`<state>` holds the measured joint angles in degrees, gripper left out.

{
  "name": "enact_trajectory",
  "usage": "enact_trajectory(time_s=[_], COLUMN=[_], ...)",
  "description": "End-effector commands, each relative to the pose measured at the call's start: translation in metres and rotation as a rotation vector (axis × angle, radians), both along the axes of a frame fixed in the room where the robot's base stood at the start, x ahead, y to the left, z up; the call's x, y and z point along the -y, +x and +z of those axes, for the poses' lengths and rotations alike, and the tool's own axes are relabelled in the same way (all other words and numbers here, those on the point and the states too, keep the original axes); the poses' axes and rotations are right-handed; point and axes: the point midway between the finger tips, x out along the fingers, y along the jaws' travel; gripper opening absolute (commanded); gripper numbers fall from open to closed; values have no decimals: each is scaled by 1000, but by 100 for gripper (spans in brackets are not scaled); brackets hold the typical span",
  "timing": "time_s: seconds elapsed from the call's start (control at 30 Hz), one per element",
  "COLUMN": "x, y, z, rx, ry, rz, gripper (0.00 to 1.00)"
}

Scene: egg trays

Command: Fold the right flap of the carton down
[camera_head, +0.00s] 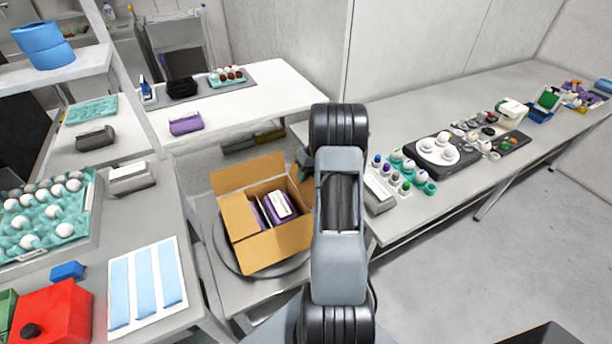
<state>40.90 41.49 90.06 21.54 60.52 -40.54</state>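The brown cardboard carton (267,251) stands open on a round grey turntable (226,252) left of my arm. Its back flap (247,173) stands up, and its left flap (238,215) and front flap are also visible. Its right side and right flap are largely hidden behind my arm, so I cannot tell how the right flap lies. Purple packs (281,204) with a white label are inside. Only a small dark part of my gripper (304,164) seems to show beside my arm, near the carton's back right corner. Its fingers are hidden.
The left table holds a teal egg tray (87,216), a red box (55,312) and a sheet with blue strips (148,287). The right bench holds small bottles and a white plate with eggs (437,151). A back table (262,100) stands behind the carton.

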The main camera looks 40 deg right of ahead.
Motion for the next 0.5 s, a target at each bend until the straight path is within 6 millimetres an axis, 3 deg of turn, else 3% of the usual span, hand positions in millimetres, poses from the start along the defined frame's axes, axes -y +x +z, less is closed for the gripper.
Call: enact_trajectory(time_s=[0.07, 0.37, 0.5], x=[0, 0, 0], y=[0, 0, 0], z=[0, 0, 0], rx=[0, 0, 0], ry=[0, 0, 0], rz=[0, 0, 0], gripper=[28, 0, 0])
